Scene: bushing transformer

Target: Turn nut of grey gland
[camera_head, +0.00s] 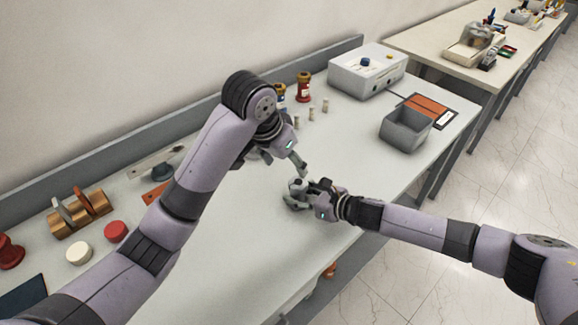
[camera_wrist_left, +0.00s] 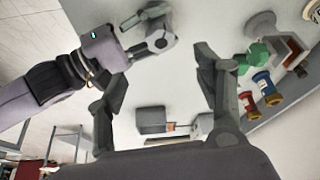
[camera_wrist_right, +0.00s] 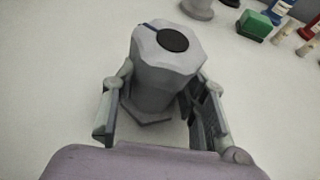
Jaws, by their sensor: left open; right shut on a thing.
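The grey gland (camera_wrist_right: 165,80) stands in the right wrist view between my right gripper's fingers (camera_wrist_right: 158,108). Its faceted nut (camera_wrist_right: 192,57) is at the top, with a dark round centre and a small blue mark. My right gripper is shut on the gland's body at the table's front part; it also shows in the head view (camera_head: 302,195). My left gripper (camera_head: 300,165) is open and empty, just above and behind the gland in the head view. In the left wrist view, its fingers (camera_wrist_left: 160,78) are spread, with the right gripper beyond them.
A white box (camera_head: 366,72) with knobs stands at the back right, near a grey bin (camera_head: 405,130). The table around the gland is clear.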

